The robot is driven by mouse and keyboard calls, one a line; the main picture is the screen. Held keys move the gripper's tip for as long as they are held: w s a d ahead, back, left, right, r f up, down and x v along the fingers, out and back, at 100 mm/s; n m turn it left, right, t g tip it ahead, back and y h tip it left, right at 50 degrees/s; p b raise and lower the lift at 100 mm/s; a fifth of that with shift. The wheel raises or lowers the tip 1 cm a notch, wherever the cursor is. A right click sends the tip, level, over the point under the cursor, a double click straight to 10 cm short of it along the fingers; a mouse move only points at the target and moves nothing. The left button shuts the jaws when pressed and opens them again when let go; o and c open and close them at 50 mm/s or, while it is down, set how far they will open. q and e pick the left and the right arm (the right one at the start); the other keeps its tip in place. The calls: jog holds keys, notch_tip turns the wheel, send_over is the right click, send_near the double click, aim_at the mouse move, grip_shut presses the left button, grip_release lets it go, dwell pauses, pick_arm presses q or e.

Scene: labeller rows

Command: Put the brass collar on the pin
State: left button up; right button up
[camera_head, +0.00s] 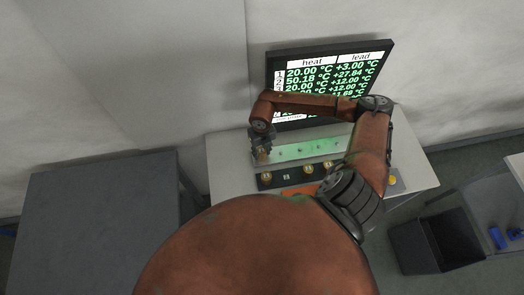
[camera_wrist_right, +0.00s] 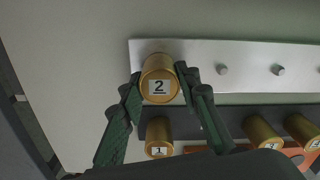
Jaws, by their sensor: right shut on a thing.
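A brass collar (camera_wrist_right: 159,86) labelled 2 is between the fingers of my right gripper (camera_wrist_right: 160,82), which is shut on it. In the head view my right gripper (camera_head: 262,150) is at the left end of a pale metal plate (camera_head: 335,147). The held collar overlaps that end of the plate in the wrist view. It hides what is under it, so I cannot tell whether it is around a pin. Bare pins stand along the plate, one just right of the collar (camera_wrist_right: 221,70) and another further right (camera_wrist_right: 278,70). My left gripper is out of view.
A black rack (camera_wrist_right: 212,127) in front of the plate holds brass collars, including one labelled 1 (camera_wrist_right: 159,138), and has a gap beside it. A screen (camera_head: 330,75) with heat and lead readings stands behind. A yellow button (camera_head: 393,181) is at the right. A dark bin (camera_head: 435,242) stands right of the table.

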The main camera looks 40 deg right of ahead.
aim_at(262, 151)
jog(key=o, duration=0.8)
jog(key=shift+f, duration=0.2)
jog(key=o, duration=0.5)
jog(key=shift+r, duration=0.1)
jog(key=shift+c, duration=0.2)
jog(key=shift+r, duration=0.15)
notch_tip(262, 151, up, 12)
jog(key=b, duration=0.2)
